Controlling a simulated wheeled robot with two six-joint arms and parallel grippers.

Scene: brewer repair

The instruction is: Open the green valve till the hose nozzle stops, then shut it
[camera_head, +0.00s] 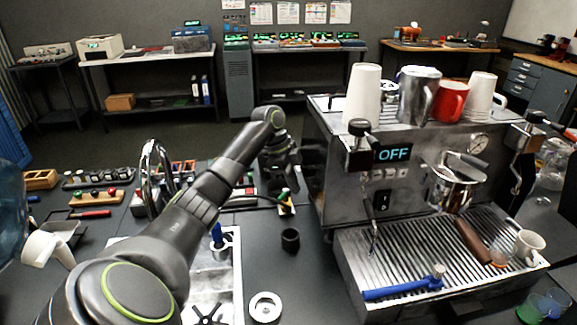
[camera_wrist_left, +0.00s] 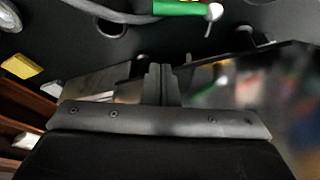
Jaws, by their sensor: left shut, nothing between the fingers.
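The green valve (camera_head: 284,197) is at the back of the counter, left of the espresso machine. Its green handle (camera_wrist_left: 180,7) lies across the top edge of the left wrist view, beside a silver round end. My left gripper (camera_head: 287,183) points down close by the valve in the head view. In the left wrist view its fingertips (camera_wrist_left: 161,76) are together with nothing between them, and a gap shows between them and the green handle. A grey hose (camera_wrist_left: 112,12) runs towards the handle. I cannot make out the hose nozzle. My right gripper is in neither view.
The espresso machine (camera_head: 408,190) stands right of my left arm, with cups on top and an "OFF" display. A sink with a curved faucet (camera_head: 150,170) lies left. A small black cup (camera_head: 290,239) and a round metal part (camera_head: 265,307) stand on the counter between.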

